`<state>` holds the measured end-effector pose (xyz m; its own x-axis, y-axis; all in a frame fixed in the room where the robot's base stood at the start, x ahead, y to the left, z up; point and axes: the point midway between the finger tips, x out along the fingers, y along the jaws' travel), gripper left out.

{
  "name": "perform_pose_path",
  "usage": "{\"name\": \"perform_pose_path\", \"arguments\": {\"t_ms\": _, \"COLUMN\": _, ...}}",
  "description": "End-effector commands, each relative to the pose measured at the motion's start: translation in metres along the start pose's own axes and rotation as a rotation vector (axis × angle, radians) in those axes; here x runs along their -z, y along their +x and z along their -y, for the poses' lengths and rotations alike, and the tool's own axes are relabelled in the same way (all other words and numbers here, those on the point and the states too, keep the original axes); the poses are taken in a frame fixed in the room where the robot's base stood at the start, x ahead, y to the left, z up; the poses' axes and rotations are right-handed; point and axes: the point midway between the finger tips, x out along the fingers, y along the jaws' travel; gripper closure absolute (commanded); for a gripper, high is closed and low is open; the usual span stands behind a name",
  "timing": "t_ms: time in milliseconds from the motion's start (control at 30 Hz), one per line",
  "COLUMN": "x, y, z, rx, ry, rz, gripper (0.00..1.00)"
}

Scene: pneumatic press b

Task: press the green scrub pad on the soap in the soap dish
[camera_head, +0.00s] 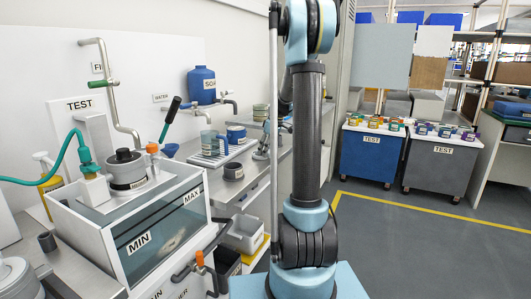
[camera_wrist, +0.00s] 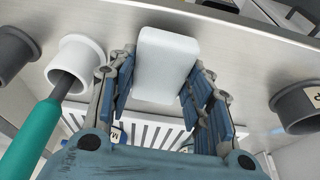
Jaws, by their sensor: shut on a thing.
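In the wrist view, my gripper (camera_wrist: 166,72) has its blue-padded fingers on either side of a white block (camera_wrist: 165,62) with rounded edges. The fingers are shut on this block, which fills the space between them. I cannot tell whether the block is the soap or something else. I cannot make out a green scrub pad or a soap dish in either view. In the head view, my arm stands upright in the middle and hides part of the counter behind it.
In the wrist view, a white cup (camera_wrist: 72,58) holds a green-handled tool (camera_wrist: 32,142) at left, close to my gripper. A dark round holder (camera_wrist: 298,108) is at right. A white slatted rack (camera_wrist: 148,134) lies below. A glass tank (camera_head: 150,235) stands left in the head view.

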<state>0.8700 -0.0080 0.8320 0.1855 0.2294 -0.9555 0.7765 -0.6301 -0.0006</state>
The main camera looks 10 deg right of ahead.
Motion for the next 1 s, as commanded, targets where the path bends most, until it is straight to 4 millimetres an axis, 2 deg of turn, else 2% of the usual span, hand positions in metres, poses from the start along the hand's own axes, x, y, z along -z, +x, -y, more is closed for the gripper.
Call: {"name": "perform_pose_path", "arguments": {"t_ms": 1000, "x": 0.019, "y": -0.060, "z": 0.000, "rx": 0.000, "ry": 0.000, "rz": -0.001, "gripper": 0.73}}
